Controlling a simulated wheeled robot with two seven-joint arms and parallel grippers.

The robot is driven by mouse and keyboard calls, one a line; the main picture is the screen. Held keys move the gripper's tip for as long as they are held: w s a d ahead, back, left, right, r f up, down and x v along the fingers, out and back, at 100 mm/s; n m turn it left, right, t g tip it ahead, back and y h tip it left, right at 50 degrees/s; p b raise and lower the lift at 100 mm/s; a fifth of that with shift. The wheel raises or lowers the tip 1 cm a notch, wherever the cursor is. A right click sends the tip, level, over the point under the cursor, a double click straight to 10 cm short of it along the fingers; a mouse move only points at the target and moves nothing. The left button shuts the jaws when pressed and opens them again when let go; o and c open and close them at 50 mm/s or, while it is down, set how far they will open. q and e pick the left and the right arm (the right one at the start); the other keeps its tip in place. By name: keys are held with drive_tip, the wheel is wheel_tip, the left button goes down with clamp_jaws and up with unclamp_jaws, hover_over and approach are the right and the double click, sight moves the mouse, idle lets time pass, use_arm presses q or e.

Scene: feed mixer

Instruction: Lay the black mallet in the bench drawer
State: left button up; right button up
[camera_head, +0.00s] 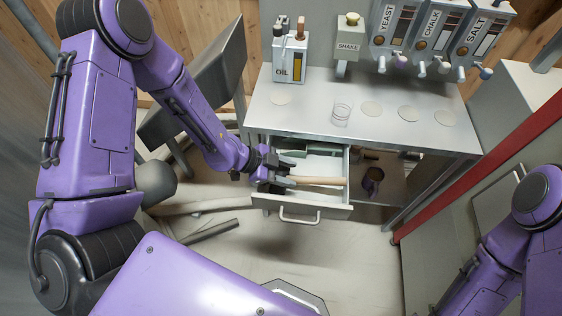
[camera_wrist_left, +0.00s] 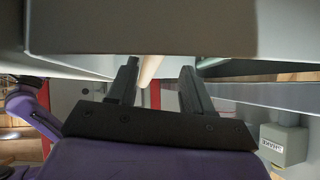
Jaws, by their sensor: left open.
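The bench drawer (camera_head: 325,212) is pulled out below the bench top in the head view. The mallet's pale wooden handle (camera_head: 322,182) lies across the open drawer, pointing right. Its black head cannot be made out beside my dark fingers. My left gripper (camera_head: 284,181) is open at the left part of the drawer, at the left end of the handle. In the left wrist view the handle (camera_wrist_left: 151,68) shows between the two spread fingers (camera_wrist_left: 160,75), with a gap to the right finger. My right gripper is out of the picture; only its arm shows at lower right.
The steel bench top (camera_head: 300,110) above the drawer carries an oil can (camera_head: 290,62), a clear glass (camera_head: 341,115) and several round discs. Yeast, chalk and salt dispensers (camera_head: 430,35) hang behind. A red rail (camera_head: 480,180) stands at right. The floor before the drawer is mostly clear.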

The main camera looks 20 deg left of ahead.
use_arm(q)
drive_tip(key=p+v, duration=0.1)
drive_tip(key=v, duration=1)
drive_tip(key=shift+a+r, duration=0.2)
drive_tip(key=shift+a, duration=0.1)
drive_tip(key=shift+s, duration=0.1)
drive_tip(key=shift+s, duration=0.15)
